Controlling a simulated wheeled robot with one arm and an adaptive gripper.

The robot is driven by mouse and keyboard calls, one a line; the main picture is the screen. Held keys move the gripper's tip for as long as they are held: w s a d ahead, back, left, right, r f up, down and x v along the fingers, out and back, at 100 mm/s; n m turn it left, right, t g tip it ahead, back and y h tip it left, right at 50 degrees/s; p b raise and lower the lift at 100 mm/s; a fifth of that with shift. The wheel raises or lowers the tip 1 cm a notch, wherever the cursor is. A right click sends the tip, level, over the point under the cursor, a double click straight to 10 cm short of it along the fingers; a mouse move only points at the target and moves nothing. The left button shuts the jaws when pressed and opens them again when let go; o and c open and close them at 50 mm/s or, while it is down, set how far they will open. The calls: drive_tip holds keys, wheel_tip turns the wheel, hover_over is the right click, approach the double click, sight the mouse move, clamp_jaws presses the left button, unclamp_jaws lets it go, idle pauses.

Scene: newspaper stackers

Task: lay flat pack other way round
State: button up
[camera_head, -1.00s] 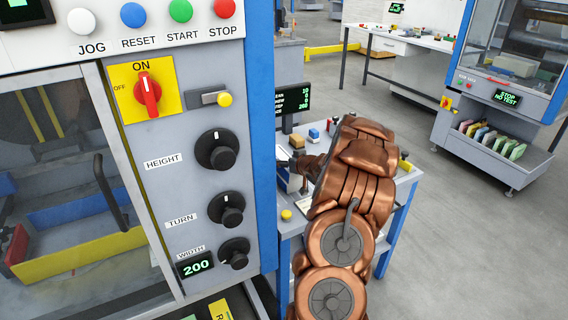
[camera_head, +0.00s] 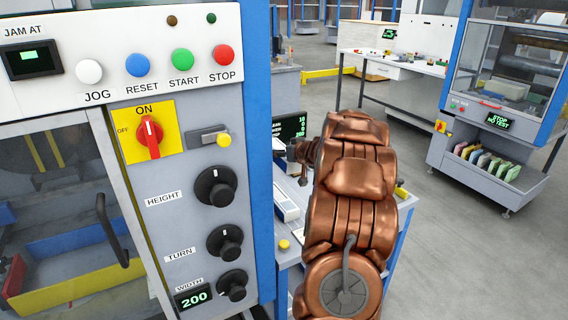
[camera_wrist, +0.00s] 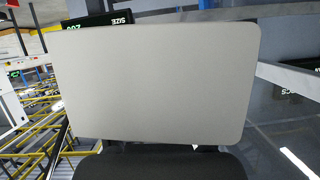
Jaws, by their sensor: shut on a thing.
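A flat, pale grey rectangular pack (camera_wrist: 155,85) with rounded corners fills most of the wrist view. It lies close to the camera, and its face is plain, with no print showing. My gripper (camera_head: 294,150) shows small in the head view, beyond my copper arm and above the bench (camera_head: 320,222). It is shut on the pack. A small pale edge at the gripper in the head view may be the pack. The fingertips are not clear, and my arm hides part of the bench.
A machine panel (camera_head: 190,190) with knobs and buttons stands close at left. A screen (camera_head: 290,127) stands behind my gripper. A yellow button (camera_head: 284,244) sits on the bench. Another machine (camera_head: 500,110) stands at right, with grey floor (camera_head: 470,260) between.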

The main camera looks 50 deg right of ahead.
wheel_tip(320, 180, up, 3)
drive_tip(key=shift+f+p, duration=0.15)
drive_tip(key=shift+p, duration=0.35)
wheel_tip(320, 180, up, 3)
drive_tip(key=p, duration=0.3)
wheel_tip(320, 180, down, 4)
drive_tip(key=b, duration=0.3)
drive_tip(key=shift+b, duration=0.4)
drive_tip(key=shift+r, duration=0.25)
drive_tip(key=shift+f, duration=0.1)
drive_tip(key=shift+f+b, duration=1.25)
drive_tip(key=shift+f, duration=7.45)
drive_tip(key=shift+f, duration=0.1)
